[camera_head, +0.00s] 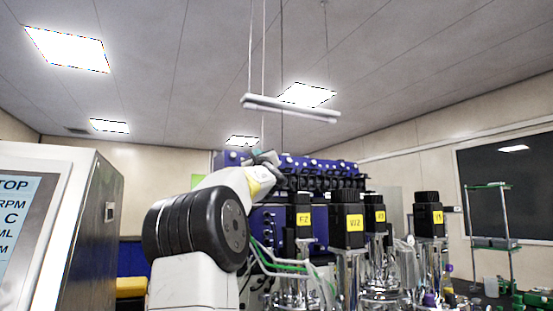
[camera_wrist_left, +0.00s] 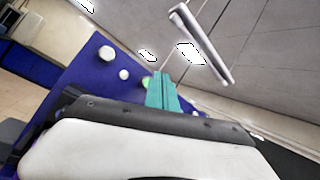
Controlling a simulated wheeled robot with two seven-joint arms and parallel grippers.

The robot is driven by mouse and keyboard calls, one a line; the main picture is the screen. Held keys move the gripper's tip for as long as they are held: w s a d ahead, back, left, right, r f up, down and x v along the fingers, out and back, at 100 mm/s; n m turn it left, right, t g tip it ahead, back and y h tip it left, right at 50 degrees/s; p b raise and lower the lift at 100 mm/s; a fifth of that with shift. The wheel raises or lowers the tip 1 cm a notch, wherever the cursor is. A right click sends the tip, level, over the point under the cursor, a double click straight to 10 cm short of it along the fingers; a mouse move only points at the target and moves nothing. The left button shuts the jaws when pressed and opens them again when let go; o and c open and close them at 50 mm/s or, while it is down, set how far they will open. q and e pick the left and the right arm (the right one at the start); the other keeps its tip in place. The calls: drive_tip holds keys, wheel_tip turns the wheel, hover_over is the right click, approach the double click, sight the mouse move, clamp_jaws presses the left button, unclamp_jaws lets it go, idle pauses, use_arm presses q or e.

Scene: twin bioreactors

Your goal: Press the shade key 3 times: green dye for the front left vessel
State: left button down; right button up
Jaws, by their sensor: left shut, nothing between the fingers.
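My left gripper (camera_head: 265,157) reaches up to the top of the blue bioreactor cabinet (camera_head: 272,222). Its teal fingers (camera_wrist_left: 163,92) are shut with nothing between them. In the left wrist view they point at the blue panel (camera_wrist_left: 75,85), which carries white round knobs (camera_wrist_left: 106,53) and a smaller white one (camera_wrist_left: 123,74). A greenish round key (camera_wrist_left: 146,82) shows just left of the fingertips, partly hidden by them. I cannot tell whether the fingers touch it. Glass vessels (camera_head: 347,275) with black motor heads (camera_head: 347,210) and yellow labels stand before the cabinet. My right gripper is not in view.
A grey instrument with a screen (camera_head: 18,225) stands at the left. A row of black fittings (camera_head: 335,180) runs along the cabinet front. A hanging lamp bar (camera_head: 290,108) is above. A green-shelved rack (camera_head: 492,215) stands at the right.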

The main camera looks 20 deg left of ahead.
use_arm(q)
drive_tip(key=s+d, duration=0.1)
drive_tip(key=d, duration=0.1)
drive_tip(key=s+d+r, duration=0.1)
drive_tip(key=s, duration=0.1)
drive_tip(key=shift+d+r, duration=0.15)
drive_tip(key=shift+d, duration=0.2)
drive_tip(key=shift+a, duration=0.1)
drive_tip(key=shift+w+a+f, duration=0.2)
drive_tip(key=shift+w+a, duration=0.3)
drive_tip(key=shift+a, duration=0.1)
drive_tip(key=shift+w+a+f, duration=0.2)
drive_tip(key=shift+w+a, duration=0.3)
drive_tip(key=shift+a, duration=0.05)
idle(0.4)
drive_tip(key=shift+w+a+f, duration=0.2)
drive_tip(key=shift+w+a, duration=0.25)
drive_tip(key=shift+a, duration=0.05)
drive_tip(key=shift+w+a+f, duration=0.2)
drive_tip(key=shift+w+a, duration=0.2)
drive_tip(key=shift+a, duration=0.1)
